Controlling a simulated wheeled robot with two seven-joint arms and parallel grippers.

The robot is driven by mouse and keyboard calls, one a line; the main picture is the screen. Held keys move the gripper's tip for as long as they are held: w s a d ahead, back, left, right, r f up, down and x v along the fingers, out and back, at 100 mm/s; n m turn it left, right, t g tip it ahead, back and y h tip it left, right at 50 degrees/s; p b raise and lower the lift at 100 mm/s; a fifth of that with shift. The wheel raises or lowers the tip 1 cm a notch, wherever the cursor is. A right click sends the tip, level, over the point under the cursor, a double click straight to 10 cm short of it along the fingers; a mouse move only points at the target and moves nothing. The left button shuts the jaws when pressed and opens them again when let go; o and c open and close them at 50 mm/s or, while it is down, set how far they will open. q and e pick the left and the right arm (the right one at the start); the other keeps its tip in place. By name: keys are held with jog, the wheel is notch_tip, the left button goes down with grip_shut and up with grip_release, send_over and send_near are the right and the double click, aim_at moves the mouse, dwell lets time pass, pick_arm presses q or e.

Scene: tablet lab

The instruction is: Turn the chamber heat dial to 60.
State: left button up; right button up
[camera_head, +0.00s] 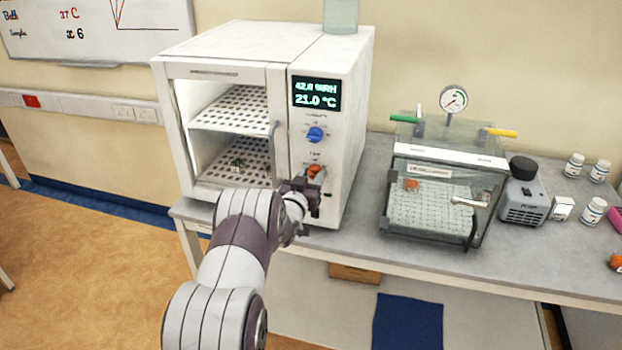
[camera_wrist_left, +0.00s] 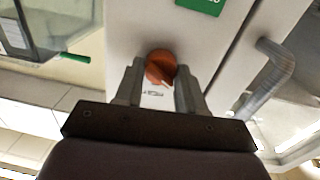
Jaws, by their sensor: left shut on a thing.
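The white chamber (camera_head: 335,130) stands on the bench, with a display (camera_head: 316,94) reading about 42.0 %RH and 21.0 °C. A blue dial (camera_head: 315,134) is under the display, and an orange dial (camera_head: 315,170) is below that. The small labels and scale marks are too blurred to read. My left gripper (camera_head: 308,186) is at the orange dial and partly covers it. In the left wrist view, its fingers (camera_wrist_left: 160,78) are on both sides of the orange dial (camera_wrist_left: 160,66), shut on it. A pale pointer mark shows on the dial's lower edge there. My right gripper is not in view.
The chamber's door handle (camera_head: 274,155) is just left of the dials and shows close by in the left wrist view (camera_wrist_left: 268,80). A clear vacuum box (camera_head: 432,205) with a gauge (camera_head: 453,99), a pump (camera_head: 523,200) and several bottles stand to the right.

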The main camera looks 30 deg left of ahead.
pick_arm(q)
jog(key=shift+f+m+b, duration=0.2)
jog(key=shift+m+b, duration=0.2)
jog(key=shift+b, duration=0.25)
jog(key=m+b, duration=0.4)
jog(key=b, duration=0.3)
jog(key=m+b, duration=0.5)
jog(key=b, duration=0.1)
jog(key=shift+d+f+g+b, duration=0.1)
jog(key=shift+f+g+b, duration=0.1)
jog(key=shift+g+b, duration=0.2)
jog(key=m+y+b, duration=0.1)
jog(key=m+b, duration=0.7)
jog(key=b, duration=0.4)
jog(key=shift+d+r+m, duration=0.1)
jog(key=shift+m, duration=0.3)
jog(key=shift+r+m+b, duration=0.2)
jog(key=shift+m+b, duration=1.4)
jog(key=shift+m, duration=0.3)
jog(key=o, duration=1)
jog(key=shift+o, duration=0.2)
